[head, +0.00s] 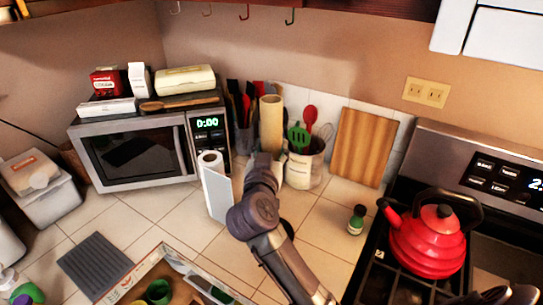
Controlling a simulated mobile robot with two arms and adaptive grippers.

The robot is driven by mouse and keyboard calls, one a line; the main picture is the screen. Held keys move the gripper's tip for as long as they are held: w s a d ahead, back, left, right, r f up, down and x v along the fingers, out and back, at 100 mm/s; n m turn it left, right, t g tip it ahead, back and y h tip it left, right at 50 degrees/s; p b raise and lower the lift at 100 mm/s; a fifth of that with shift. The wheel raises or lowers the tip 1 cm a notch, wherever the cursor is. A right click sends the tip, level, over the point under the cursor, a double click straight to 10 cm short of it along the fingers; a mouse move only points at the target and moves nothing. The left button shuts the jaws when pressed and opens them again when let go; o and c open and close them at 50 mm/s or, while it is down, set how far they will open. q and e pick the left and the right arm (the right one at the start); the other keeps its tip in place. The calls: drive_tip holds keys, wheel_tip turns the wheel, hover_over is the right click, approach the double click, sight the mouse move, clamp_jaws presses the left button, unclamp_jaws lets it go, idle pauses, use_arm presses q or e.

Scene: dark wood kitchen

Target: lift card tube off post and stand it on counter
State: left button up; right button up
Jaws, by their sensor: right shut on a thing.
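The card tube (270,122) is a tall tan cylinder, upright near the back of the counter, between the microwave and the utensil crock. My right gripper (262,163) is at the tube's lower part and shut on it. My own wrist and arm cover the tube's lower end and the fingertips, so I cannot see whether the tube touches the counter. No post can be made out; it may be hidden behind my arm or inside the tube. The tiled counter (317,225) shows bare to the right of my arm.
A white roll with a flat white panel (218,193) stands just left of my gripper. The microwave (137,158) is behind it. A utensil crock (298,170) and a wooden board (361,147) are to the right. A small green-capped jar (356,220) stands near the stove with a red kettle (428,243).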

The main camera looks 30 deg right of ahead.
sight(270, 124)
wheel_tip(270, 124, up, 7)
drive_tip(key=shift+p, duration=0.7)
drive_tip(key=r+p, duration=0.1)
drive_tip(key=p, duration=0.1)
drive_tip(key=shift+p, duration=0.35)
